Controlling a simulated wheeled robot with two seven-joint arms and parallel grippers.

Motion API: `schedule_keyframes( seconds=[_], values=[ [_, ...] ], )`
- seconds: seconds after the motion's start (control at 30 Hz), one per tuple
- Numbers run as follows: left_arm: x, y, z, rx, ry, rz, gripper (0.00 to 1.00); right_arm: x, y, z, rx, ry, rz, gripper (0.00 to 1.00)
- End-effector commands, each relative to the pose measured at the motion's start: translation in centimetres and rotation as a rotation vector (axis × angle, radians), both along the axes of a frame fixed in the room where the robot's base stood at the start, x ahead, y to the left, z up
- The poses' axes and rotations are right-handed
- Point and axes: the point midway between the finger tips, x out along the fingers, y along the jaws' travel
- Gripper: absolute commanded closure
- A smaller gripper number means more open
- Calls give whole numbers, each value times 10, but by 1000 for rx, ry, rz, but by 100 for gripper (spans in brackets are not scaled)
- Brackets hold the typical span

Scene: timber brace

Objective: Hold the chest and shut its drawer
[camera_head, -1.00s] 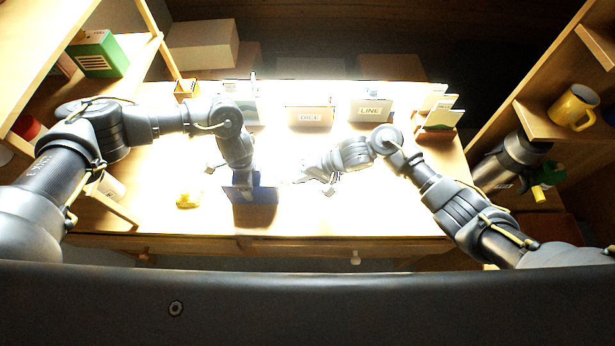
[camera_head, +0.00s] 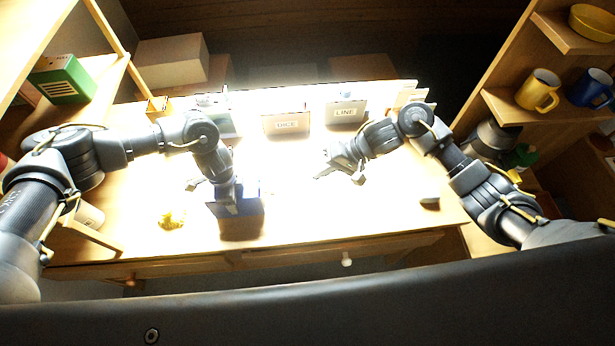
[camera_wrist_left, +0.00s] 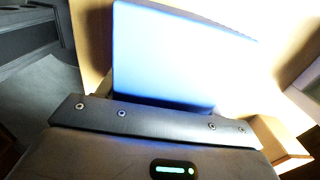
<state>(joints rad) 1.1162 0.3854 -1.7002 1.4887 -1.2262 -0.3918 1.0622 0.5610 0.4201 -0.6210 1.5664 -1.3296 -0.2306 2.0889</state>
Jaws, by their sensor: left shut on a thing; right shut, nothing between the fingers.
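The chest (camera_head: 236,206) is a small dark blue box on the brightly lit tabletop, left of the middle. My left gripper (camera_head: 222,188) comes down over it from behind and is shut on it. In the left wrist view a large blue face of the chest (camera_wrist_left: 180,55) fills the middle, right beyond the gripper's dark body; the fingertips are hidden there. I cannot make out the drawer or how far it is open. My right gripper (camera_head: 330,172) is shut and empty above the table, well to the right of the chest and apart from it.
A yellow object (camera_head: 172,218) lies left of the chest. Bins marked DICE (camera_head: 286,124) and LINE (camera_head: 346,112) stand at the back. Shelves with mugs (camera_head: 540,90) stand right. The tabletop (camera_head: 330,215) before my right gripper is clear.

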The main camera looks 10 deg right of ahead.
Motion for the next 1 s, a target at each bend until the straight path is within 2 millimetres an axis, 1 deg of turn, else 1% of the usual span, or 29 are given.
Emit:
schedule_keyframes(
  seconds=[0.13,0.4,0.43,0.6,0.87,1.0],
  values=[
    [0,0,0,0,0,0,63,0,-7,6,-1,-1,-1,100],
    [0,0,0,1,0,0,63,0,-7,7,-1,1,-1,100],
    [0,0,0,1,0,0,31,0,-7,7,-1,1,-1,100],
    [0,0,0,1,0,0,9,0,-7,7,-1,1,-1,100],
    [0,0,1,1,0,0,9,0,-7,6,0,1,-1,100],
    [1,0,11,-1,-1,0,9,0,-7,7,0,1,-1,100]
  ],
)
